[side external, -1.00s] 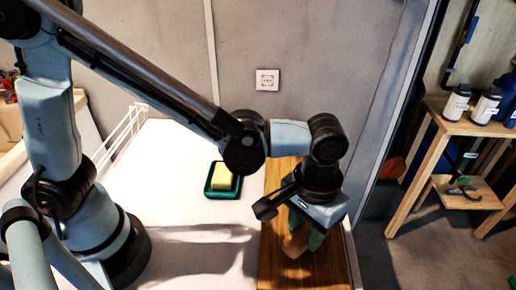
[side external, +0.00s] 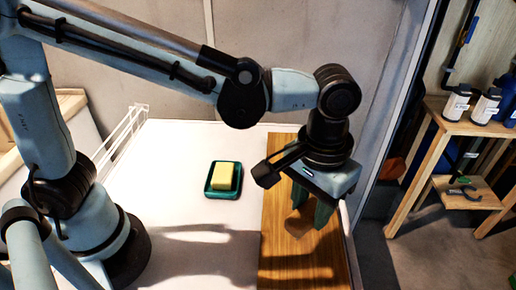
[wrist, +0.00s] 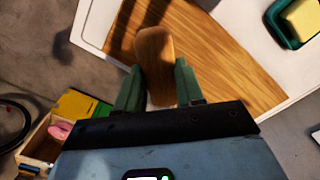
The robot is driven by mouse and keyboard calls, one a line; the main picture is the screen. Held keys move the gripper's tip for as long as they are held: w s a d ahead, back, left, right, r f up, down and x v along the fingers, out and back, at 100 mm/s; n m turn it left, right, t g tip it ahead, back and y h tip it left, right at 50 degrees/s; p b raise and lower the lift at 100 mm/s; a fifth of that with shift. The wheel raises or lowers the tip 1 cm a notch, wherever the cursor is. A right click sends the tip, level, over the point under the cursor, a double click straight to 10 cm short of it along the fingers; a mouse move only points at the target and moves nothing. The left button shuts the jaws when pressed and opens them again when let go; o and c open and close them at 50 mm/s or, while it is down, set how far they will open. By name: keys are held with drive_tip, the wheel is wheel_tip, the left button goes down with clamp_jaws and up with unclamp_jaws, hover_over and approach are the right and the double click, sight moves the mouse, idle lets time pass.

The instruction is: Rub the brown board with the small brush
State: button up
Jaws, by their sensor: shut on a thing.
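The brown board (side external: 280,262) lies flat along the right side of the white worktop, and it also shows in the wrist view (wrist: 222,58). My gripper (side external: 312,212) points down over the board, with its green fingers near the board's right edge. It is shut on the small brush (side external: 297,222). In the wrist view the brush's smooth wooden back (wrist: 155,52) sticks out from between the two fingers (wrist: 158,72). The bristles are hidden, and I cannot tell whether the brush touches the board.
A green dish (side external: 223,193) with a yellow sponge (side external: 223,172) on it sits left of the board. The white worktop (side external: 180,150) is otherwise largely clear. A wooden shelf (side external: 432,150) with bottles stands at the right. A wire rack (side external: 124,135) stands at the back left.

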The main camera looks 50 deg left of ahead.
drive_tip(key=shift+f, duration=0.25)
drive_tip(key=shift+f, duration=3.7)
drive_tip(key=shift+w+d+f, duration=0.25)
drive_tip(key=shift+w+d, duration=0.5)
clamp_jaws()
drive_tip(key=shift+w+d, duration=0.6)
drive_tip(key=shift+s+a, duration=1.15)
drive_tip(key=shift+s+a+r, duration=0.15)
drive_tip(key=shift+r, duration=0.45)
drive_tip(key=shift+s+a+r, duration=0.1)
drive_tip(key=shift+r, duration=3.4)
